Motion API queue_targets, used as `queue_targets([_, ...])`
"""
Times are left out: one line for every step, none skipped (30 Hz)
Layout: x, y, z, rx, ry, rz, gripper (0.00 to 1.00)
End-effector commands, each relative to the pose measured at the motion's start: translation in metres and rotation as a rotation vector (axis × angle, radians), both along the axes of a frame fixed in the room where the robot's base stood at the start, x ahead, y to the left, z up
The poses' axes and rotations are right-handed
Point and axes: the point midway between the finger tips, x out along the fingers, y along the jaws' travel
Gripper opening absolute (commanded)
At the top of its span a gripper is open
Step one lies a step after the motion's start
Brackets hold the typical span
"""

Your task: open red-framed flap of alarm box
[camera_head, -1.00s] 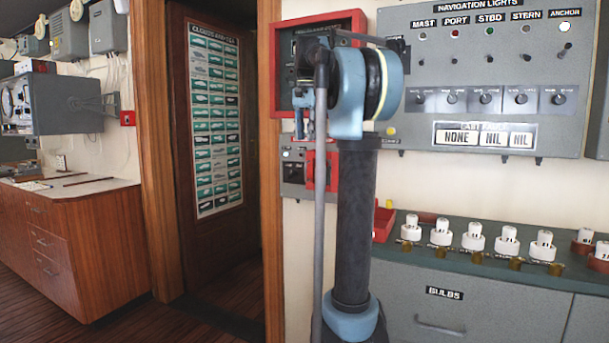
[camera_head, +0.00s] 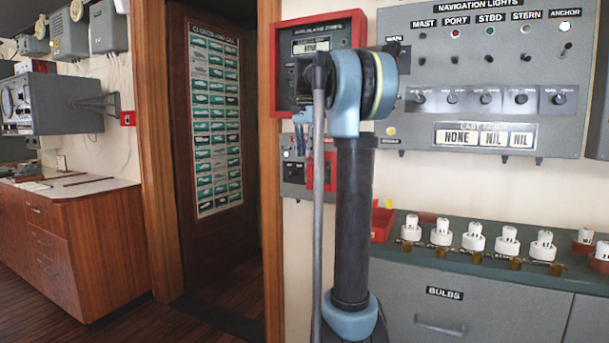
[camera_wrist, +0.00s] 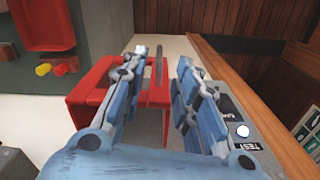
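The alarm box (camera_head: 293,172) is a small grey wall box, left of my arm in the head view. Its red-framed flap (camera_head: 329,172) is partly hidden behind my arm. In the wrist view the red frame (camera_wrist: 88,88) stands out beside the grey box face (camera_wrist: 240,128), which has a white button and a TEST label. My gripper (camera_wrist: 163,60) is open, its two blue fingers apart over the right part of the red frame. A thin grey upright piece shows between the fingers. I cannot tell whether either finger touches the frame. In the head view the fingertips are mostly hidden.
A larger red-framed panel (camera_head: 281,70) hangs just above, behind my wrist. The navigation lights panel (camera_head: 470,60) is to the right. A red tray (camera_head: 381,224) and several white bulbs stand on the counter (camera_head: 420,255). A dark doorway (camera_head: 245,230) opens to the left.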

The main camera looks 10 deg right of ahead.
Motion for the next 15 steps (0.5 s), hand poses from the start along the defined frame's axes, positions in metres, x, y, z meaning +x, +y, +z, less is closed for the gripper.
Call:
queue_targets([0.0, 0.0, -0.009, 0.0, 0.0, 0.0, 0.28])
queue_targets([0.0, 0.0, -0.014, 0.0, 0.0, 0.0, 0.28])
queue_targets([0.0, 0.0, -0.021, 0.0, 0.0, 0.0, 0.28])
queue_targets([0.0, 0.0, -0.026, 0.0, 0.0, 0.0, 0.28])
queue_targets([0.0, 0.0, -0.031, 0.0, 0.0, 0.0, 0.28])
queue_targets([0.0, 0.0, -0.038, 0.0, 0.0, 0.0, 0.28])
queue_targets([0.0, 0.0, -0.043, 0.0, 0.0, 0.0, 0.28])
queue_targets([0.0, 0.0, -0.047, 0.0, 0.0, 0.0, 0.28])
queue_targets([0.0, 0.0, -0.053, 0.0, 0.0, 0.0, 0.28])
queue_targets([-0.001, 0.0, -0.057, 0.0, 0.0, 0.0, 0.28])
queue_targets([0.0, 0.0, -0.061, 0.0, 0.0, 0.0, 0.28])
queue_targets([0.0, 0.0, -0.066, 0.0, 0.0, 0.0, 0.28])
queue_targets([0.0, 0.0, -0.069, 0.0, 0.0, 0.0, 0.28])
queue_targets([0.0, 0.0, -0.072, 0.0, 0.0, 0.0, 0.28])
queue_targets([0.0, 0.0, -0.075, 0.0, 0.0, 0.0, 0.28])
